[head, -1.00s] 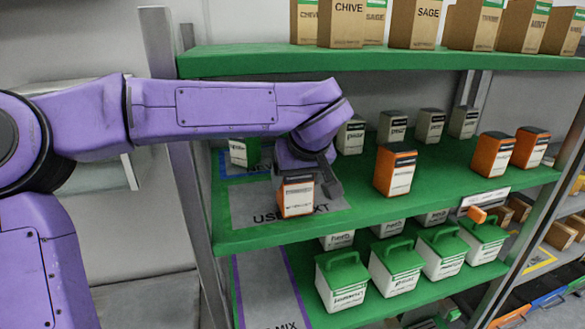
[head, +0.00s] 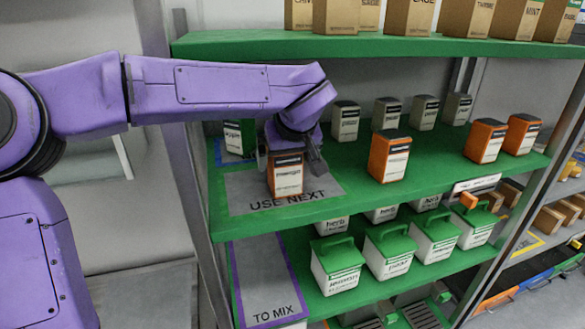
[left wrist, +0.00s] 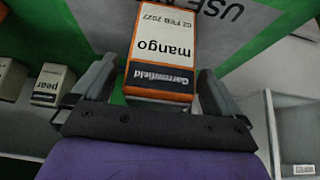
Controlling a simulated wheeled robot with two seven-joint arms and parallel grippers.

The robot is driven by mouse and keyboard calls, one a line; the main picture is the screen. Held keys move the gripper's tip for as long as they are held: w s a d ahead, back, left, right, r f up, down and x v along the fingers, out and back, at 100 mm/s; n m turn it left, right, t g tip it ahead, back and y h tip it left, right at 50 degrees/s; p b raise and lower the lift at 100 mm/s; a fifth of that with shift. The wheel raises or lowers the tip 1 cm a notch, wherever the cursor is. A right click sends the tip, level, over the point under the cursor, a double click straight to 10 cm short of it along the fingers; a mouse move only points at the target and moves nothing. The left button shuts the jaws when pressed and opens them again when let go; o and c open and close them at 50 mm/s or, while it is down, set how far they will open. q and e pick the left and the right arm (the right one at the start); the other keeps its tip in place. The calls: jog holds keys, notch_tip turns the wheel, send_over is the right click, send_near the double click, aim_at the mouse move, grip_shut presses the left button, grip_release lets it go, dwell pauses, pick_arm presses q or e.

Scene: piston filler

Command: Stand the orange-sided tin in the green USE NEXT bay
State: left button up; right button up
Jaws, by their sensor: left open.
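An orange-sided tin (head: 286,178) with a white label stands upright on the grey USE NEXT mat (head: 325,185) of the green shelf, as far as the head view shows. In the left wrist view gaps show between the fingers and the tin. The tin's back is hidden by my gripper. My right gripper is not in view.
Another orange tin (head: 390,157) stands right of the mat, with two more (head: 485,141) farther right. Pale tins (head: 345,121) line the back. A white-and-green tin (head: 233,138) stands behind left. The upper shelf (head: 350,47) holds boxes. Lidded tubs (head: 337,268) stand below.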

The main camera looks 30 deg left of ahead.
pick_arm(q)
jog(key=s+d+b, duration=0.1)
jog(key=s+d, duration=0.7)
jog(key=d, duration=0.1)
jog(key=shift+d+r+b, duration=0.2)
jog(key=shift+r+b, duration=0.1)
jog(key=shift+b, duration=0.1)
jog(key=shift+s, duration=0.1)
